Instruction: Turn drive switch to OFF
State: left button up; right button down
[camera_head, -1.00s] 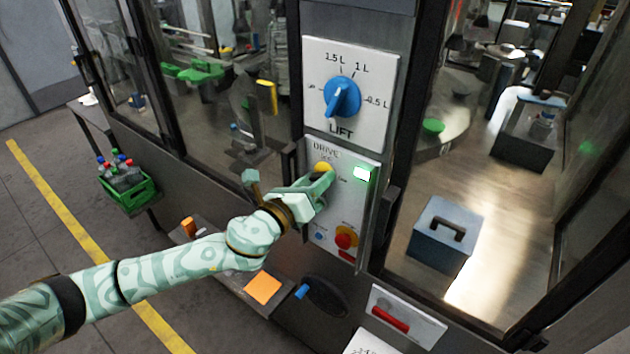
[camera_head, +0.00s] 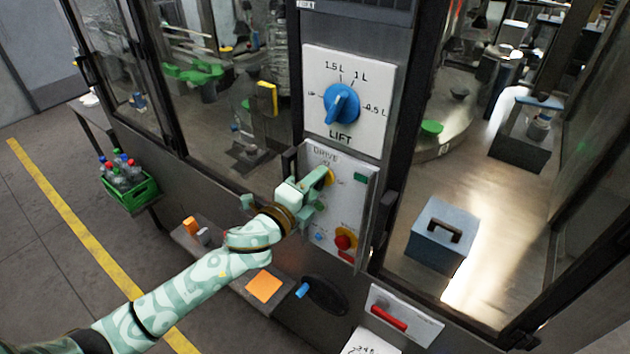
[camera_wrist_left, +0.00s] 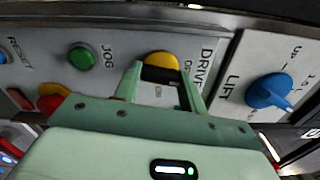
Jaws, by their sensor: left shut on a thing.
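The yellow drive switch (camera_head: 329,176) is on the white panel marked DRIVE, below the lift panel. It also shows in the left wrist view (camera_wrist_left: 163,57) beside the DRIVE lettering, partly hidden by the fingers. My left gripper (camera_head: 319,184) is at the switch and shut on it; its fingers (camera_wrist_left: 160,80) lie on either side of the knob in the wrist view. The knob's exact pointing direction is hidden. My right gripper is not in view.
The blue lift knob (camera_head: 342,104) is just above. A red button on yellow (camera_head: 344,238) sits below, and a green JOG button (camera_wrist_left: 83,56) is close to the gripper. A dark handwheel (camera_head: 325,295) and a red handle (camera_head: 389,318) stick out lower down.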

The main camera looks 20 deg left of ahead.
pick_arm(q)
jog(key=shift+n+p, duration=0.3)
jog(key=shift+n, duration=0.5)
jog(key=o, duration=1)
jog(key=shift+b+v, duration=1.4)
jog(key=shift+v, duration=6.75)
jog(key=shift+n, duration=0.3)
